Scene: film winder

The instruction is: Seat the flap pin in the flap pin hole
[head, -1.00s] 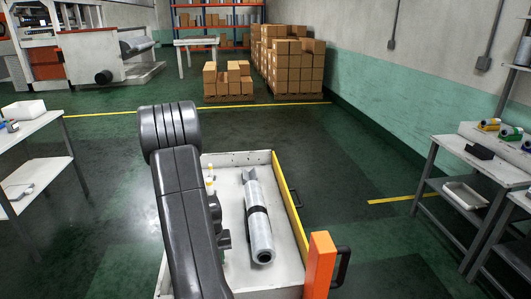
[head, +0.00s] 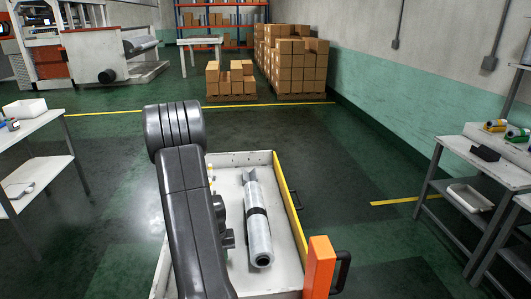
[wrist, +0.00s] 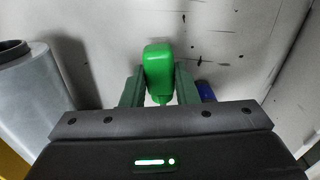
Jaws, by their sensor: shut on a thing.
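My gripper (wrist: 160,90) is shut on a green piece (wrist: 158,68) in the wrist view. The piece has a rounded block-like top and stands between the two fingers. I cannot tell from its visible part whether it is the flap pin. In the head view my arm hides the gripper and the piece. No flap pin hole can be made out in either view. A white speckled surface lies beyond the green piece.
A film-wrapped roll (head: 257,220) with a dark band lies in the white tray (head: 240,157); its end also shows in the wrist view (wrist: 30,85). A small blue thing (wrist: 206,91) is right of the fingers. An orange post (head: 319,265) stands at the tray's near right corner.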

